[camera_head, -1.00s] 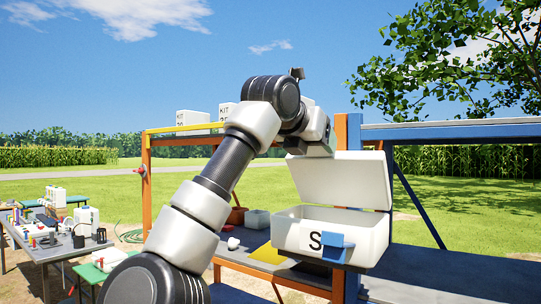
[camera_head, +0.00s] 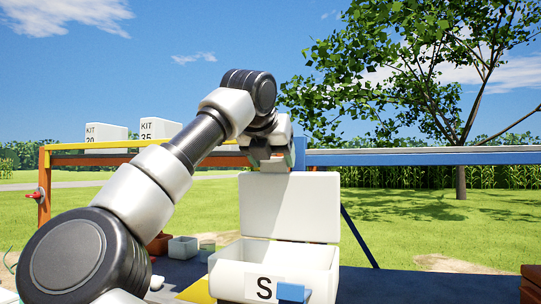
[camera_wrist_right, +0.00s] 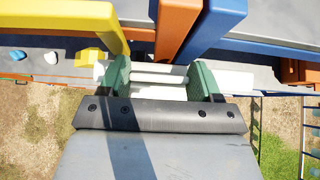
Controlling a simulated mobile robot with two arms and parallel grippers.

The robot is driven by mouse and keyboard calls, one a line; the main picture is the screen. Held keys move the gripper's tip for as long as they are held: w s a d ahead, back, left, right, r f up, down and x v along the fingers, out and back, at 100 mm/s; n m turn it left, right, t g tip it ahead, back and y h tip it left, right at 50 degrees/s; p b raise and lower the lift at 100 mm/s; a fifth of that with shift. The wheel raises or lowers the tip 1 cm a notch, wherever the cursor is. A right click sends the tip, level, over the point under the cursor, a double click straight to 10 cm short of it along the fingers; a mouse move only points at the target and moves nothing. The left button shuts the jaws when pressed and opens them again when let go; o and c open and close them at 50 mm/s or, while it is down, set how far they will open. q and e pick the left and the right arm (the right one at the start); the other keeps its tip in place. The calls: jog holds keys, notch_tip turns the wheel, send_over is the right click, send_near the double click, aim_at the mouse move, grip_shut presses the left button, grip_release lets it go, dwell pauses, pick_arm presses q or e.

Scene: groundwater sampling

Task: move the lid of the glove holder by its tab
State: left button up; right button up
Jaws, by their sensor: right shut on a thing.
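The glove holder (camera_head: 230,279) is a white box marked S, with a blue piece (camera_head: 291,292) on its front. Its white lid (camera_head: 290,207) stands raised, about upright, at the back of the box. My right gripper (camera_head: 275,160) is at the lid's top edge, shut on the lid's tab, which its fingers hide in the head view. In the right wrist view, the green fingers of the right gripper (camera_wrist_right: 163,80) have white parts between them. My left gripper is not in view.
An orange and blue frame with a rail (camera_head: 420,157) stands behind the holder. White kit boxes (camera_head: 160,128) stand on the rail's left part. A small grey bin (camera_head: 183,249) and a yellow sheet (camera_head: 197,291) are left of the holder. A brown block (camera_head: 531,283) is at the right edge.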

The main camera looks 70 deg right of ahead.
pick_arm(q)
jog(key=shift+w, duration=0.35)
pick_arm(e)
jog(key=o, duration=1.3)
pick_arm(q)
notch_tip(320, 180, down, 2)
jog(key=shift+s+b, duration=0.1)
jog(key=shift+b, duration=0.95)
pick_arm(e)
jog(key=v, duration=1)
jog(key=shift+w+a+r, duration=0.1)
jog(key=shift+a+r, duration=0.15)
jog(key=shift+a, duration=0.05)
jog(key=shift+w, duration=0.1)
